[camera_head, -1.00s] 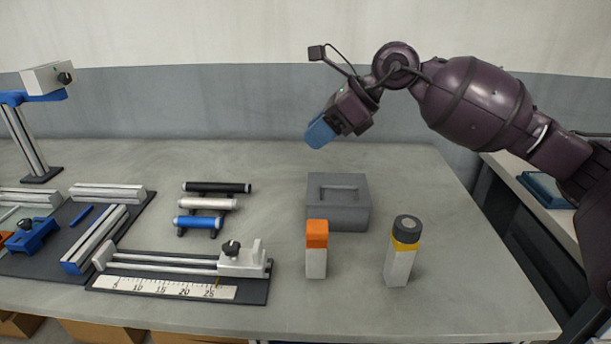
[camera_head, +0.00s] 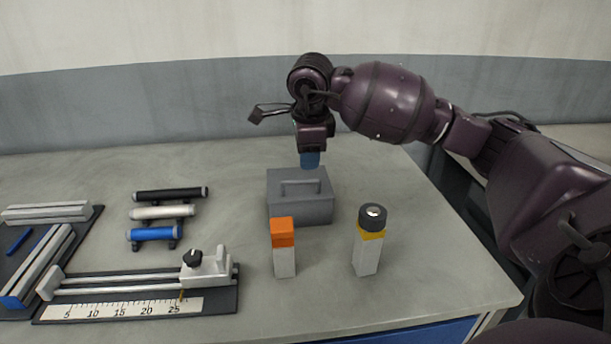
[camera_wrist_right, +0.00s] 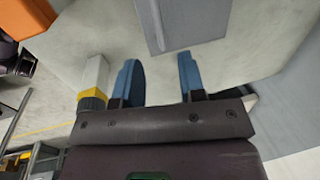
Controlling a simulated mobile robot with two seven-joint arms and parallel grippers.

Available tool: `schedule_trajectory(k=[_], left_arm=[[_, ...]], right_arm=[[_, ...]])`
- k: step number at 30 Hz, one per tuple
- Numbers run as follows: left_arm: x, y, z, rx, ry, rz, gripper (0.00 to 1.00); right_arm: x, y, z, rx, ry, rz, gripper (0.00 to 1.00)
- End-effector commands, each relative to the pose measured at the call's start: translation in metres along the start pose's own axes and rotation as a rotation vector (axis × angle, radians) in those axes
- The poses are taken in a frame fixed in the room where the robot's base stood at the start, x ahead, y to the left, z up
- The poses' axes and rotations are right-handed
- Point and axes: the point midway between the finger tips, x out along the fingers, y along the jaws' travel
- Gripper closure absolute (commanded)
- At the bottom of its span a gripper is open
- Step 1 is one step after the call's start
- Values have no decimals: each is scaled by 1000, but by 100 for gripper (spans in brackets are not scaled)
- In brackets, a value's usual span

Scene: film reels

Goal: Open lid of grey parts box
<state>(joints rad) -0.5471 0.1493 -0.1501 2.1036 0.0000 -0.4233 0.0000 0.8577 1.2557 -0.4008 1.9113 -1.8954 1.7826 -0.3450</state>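The grey parts box (camera_head: 300,208) stands on the table with its lid (camera_head: 284,177) closed and a bar handle (camera_head: 300,188) on top. My right gripper (camera_head: 310,160) points down just above the back of the lid, near the handle. In the right wrist view my right gripper (camera_wrist_right: 158,78) shows two blue fingers spread apart with nothing between them. The grey box (camera_wrist_right: 185,22) shows beyond the fingertips in that view. I cannot tell from the head view whether the fingers touch the lid. My left gripper is out of view.
An orange-topped block (camera_head: 284,250) and a yellow-and-black-topped block (camera_head: 369,240) stand in front of the box. Several rollers (camera_head: 163,213) and a ruler fixture (camera_head: 140,290) lie to the left. The table's right edge is clear.

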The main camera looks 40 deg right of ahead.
Motion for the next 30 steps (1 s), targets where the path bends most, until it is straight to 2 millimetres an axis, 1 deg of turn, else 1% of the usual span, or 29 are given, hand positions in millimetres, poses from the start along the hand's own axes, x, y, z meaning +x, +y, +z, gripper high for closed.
schedule_trajectory(k=[1, 3, 9, 15, 24, 26, 30], left_arm=[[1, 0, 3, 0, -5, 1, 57], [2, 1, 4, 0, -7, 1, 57], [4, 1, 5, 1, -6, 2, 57], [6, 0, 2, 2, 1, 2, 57], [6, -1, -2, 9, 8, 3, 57], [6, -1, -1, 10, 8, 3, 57], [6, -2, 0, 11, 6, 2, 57]], right_arm=[[13, 1, 0, -1, 2, 6, 63], [25, 1, 0, -1, 2, 6, 63], [50, 1, 0, 1, 1, 5, 63], [61, 0, 0, 0, -2, 1, 63], [62, 0, 0, 0, -2, 0, 63], [62, 0, 0, 0, -2, 0, 71], [62, 0, 0, 0, -2, 0, 92]])
